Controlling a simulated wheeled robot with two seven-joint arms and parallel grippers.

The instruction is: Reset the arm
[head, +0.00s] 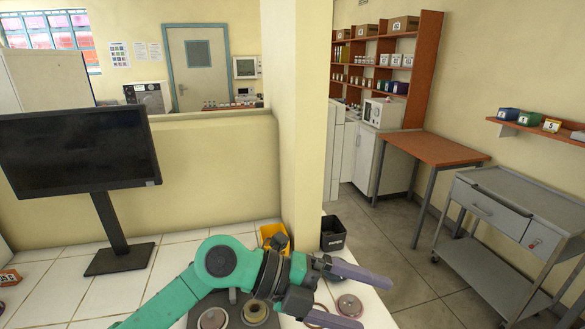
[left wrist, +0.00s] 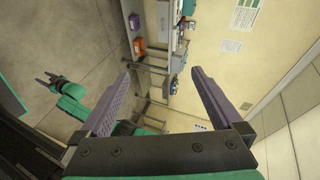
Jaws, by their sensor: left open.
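My left arm, green with a grey wrist, reaches from the bottom left over the white tiled bench (head: 60,285) in the head view. My left gripper (head: 372,303) points right, near the bench's right end. Its two purple-grey fingers are spread with nothing between them. In the left wrist view the left gripper (left wrist: 162,76) also shows wide open and empty. Another green arm of mine, with its small gripper (left wrist: 46,79), shows at the left of that view, too small to judge its jaws. The head view does not show that gripper.
Several round dishes, one pinkish (head: 350,305), lie below the left gripper. A yellow bin (head: 274,236) and a black bin (head: 333,234) stand behind the wrist. A monitor (head: 80,150) stands left. A metal cart (head: 520,215) stands right, across open floor.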

